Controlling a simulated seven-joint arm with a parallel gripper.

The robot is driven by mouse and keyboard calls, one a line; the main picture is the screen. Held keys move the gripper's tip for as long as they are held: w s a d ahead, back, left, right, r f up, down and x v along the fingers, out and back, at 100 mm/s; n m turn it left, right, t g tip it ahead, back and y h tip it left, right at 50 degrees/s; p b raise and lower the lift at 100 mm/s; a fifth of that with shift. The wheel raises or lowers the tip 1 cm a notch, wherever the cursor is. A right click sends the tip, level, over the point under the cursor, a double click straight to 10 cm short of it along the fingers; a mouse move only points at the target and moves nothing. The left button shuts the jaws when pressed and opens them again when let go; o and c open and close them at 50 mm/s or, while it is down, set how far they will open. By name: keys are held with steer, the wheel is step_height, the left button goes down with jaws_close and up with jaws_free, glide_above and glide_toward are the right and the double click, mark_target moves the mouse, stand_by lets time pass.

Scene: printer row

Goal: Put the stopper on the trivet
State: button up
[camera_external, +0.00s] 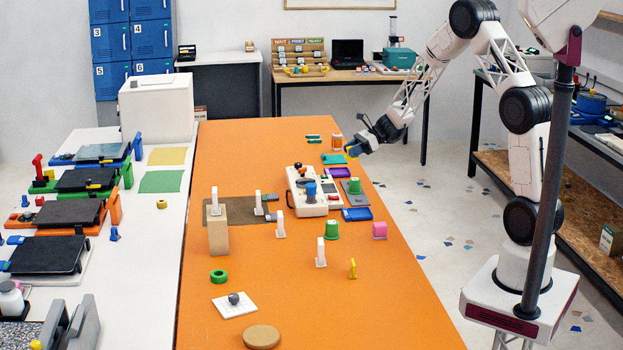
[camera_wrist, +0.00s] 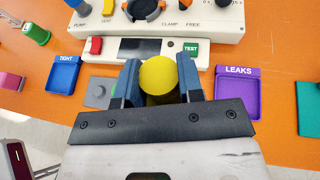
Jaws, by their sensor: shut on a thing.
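My gripper (camera_external: 357,148) is shut on a yellow round-topped piece (camera_external: 351,152), which looks like the stopper. In the wrist view the stopper (camera_wrist: 159,76) sits between the two blue fingers of my gripper (camera_wrist: 159,82). It is held above the far right part of the orange table. A round tan disc (camera_external: 262,337), which may be the trivet, lies flat at the near end of the table, far from my gripper. Nothing lies on it. A white gridded tile (camera_external: 225,308) lies behind it with a grey ball on top.
The tester (camera_external: 310,205) stands below and in front of my gripper, with the blue TIGHT tray (camera_wrist: 62,75) and purple LEAKS tray (camera_wrist: 238,98) beside it. The near right tabletop is clear.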

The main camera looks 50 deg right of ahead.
step_height(320, 180, up, 5)
steer(key=shift+a+r, duration=0.1)
steer(key=shift+r, duration=0.1)
steer(key=s+a+n+g+y, duration=0.1)
steer(key=s+a+n+g, duration=0.15)
steer(key=a, duration=1.35)
steer(key=s+a+n+g+y, duration=0.1)
steer(key=s+a+n+g, duration=0.2)
steer(key=a, duration=1.3)
steer(key=s+a+n+g+y, duration=0.15)
steer(key=s+a, duration=0.25)
steer(key=a, duration=1.2)
steer(key=s+a+n+g+h, duration=0.3)
steer(key=s+a+n+g, duration=0.5)
steer(key=s+a, duration=2.55)
step_height(320, 180, down, 9)
steer(key=s+d+m, duration=0.1)
steer(key=shift+s+d+f+g, duration=0.2)
steer(key=shift+s+d+g, duration=0.1)
